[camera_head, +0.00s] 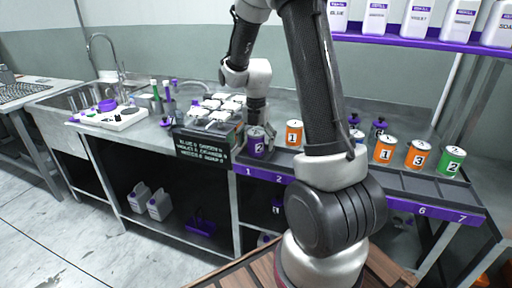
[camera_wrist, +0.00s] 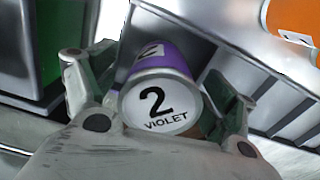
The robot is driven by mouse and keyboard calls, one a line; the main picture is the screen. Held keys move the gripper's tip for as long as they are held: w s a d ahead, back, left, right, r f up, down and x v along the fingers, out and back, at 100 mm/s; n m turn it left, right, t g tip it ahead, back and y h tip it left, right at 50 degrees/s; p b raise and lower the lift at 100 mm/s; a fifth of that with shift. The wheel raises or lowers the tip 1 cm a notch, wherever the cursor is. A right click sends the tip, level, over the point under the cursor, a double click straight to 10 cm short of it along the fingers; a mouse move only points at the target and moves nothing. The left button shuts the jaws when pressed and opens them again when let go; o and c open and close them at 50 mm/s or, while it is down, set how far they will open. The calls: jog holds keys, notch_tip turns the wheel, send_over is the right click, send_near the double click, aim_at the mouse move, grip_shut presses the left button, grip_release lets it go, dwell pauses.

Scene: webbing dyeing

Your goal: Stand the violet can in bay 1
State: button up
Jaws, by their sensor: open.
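The violet can (camera_head: 257,147), marked 2, stands upright at the left end of the divided rack (camera_head: 345,186), behind the bay label 1 (camera_head: 248,171). In the wrist view the can (camera_wrist: 158,108) shows its lid reading "2 VIOLET", between my fingers. My gripper (camera_head: 257,124) points down over the can; in the wrist view my gripper (camera_wrist: 155,92) has its fingers spread on both sides of it. The jaws are open. The can's base and its contact with the bay floor are hidden.
An orange can (camera_head: 294,133) marked 1 stands just right of the violet can. More orange cans (camera_head: 385,150) and a green can (camera_head: 450,160) stand further right. A dark sign (camera_head: 204,147) and a tray of white-topped items (camera_head: 212,112) are close on the left.

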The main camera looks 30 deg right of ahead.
notch_tip(320, 180, up, 10)
jog(key=shift+s+a+r, duration=0.1)
jog(key=shift+s+r, duration=0.05)
jog(key=shift+r, duration=0.1)
jog(key=s+a+r+m+t, duration=0.2)
jog(key=s+r+m, duration=0.2)
jog(key=s+m, duration=0.7)
jog(key=s+a+r+m+t, duration=0.2)
jog(key=s+r+m, duration=0.3)
jog(key=s+m, duration=0.7)
jog(key=a+m, duration=0.1)
jog(key=m, duration=0.2)
jog(key=shift+s+r+m, duration=0.25)
jog(key=shift+r+m, duration=0.05)
jog(key=shift+m, duration=0.1)
